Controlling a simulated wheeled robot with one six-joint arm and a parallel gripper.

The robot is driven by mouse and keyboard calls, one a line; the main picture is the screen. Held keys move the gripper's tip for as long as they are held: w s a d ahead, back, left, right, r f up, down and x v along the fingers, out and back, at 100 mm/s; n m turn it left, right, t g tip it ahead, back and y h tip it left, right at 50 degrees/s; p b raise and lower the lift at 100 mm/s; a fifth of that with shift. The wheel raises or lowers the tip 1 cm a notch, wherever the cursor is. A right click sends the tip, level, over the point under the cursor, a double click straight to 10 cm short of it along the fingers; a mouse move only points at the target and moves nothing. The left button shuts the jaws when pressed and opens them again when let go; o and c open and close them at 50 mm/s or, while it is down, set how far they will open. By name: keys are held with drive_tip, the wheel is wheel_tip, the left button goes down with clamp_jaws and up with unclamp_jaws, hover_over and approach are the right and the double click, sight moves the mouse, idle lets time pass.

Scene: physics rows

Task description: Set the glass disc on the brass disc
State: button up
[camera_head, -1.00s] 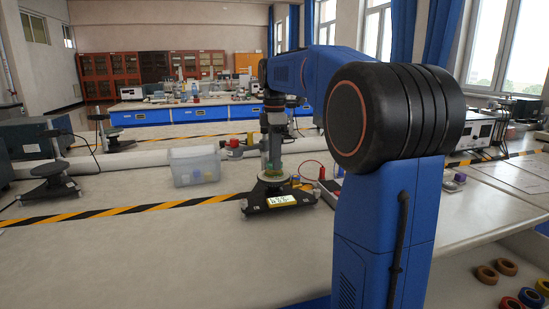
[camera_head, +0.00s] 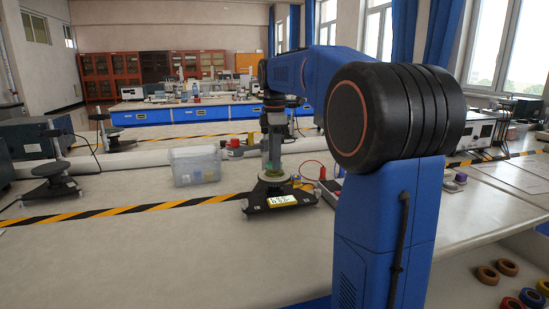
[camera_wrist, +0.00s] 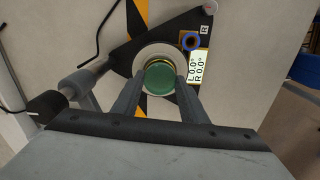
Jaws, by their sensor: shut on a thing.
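The glass disc, round and green, shows in the wrist view (camera_wrist: 160,78) between the fingers of my gripper (camera_wrist: 160,82). My gripper is shut on it. A thin gold rim, which looks like the brass disc (camera_wrist: 157,58), shows just past the glass disc's far edge; the rest of it is hidden beneath. The two look closely lined up, but I cannot tell whether they touch. Around them is a pale round plate (camera_wrist: 145,54) on a black triangular stand (camera_wrist: 122,57). In the head view my gripper (camera_head: 271,170) points down over this stand.
The stand bears a lit display (camera_head: 282,199) and a blue ring-shaped part (camera_wrist: 191,41). A clear plastic bin (camera_head: 196,167) stands left of it, a red-topped item (camera_head: 234,143) behind. Another black stand (camera_head: 50,184) is at far left.

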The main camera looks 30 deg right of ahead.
drive_tip(key=shift+f, duration=0.5)
idle(0.5)
drive_tip(key=o, duration=1.2)
drive_tip(key=shift+c, duration=0.2)
drive_tip(key=shift+r, duration=3.55)
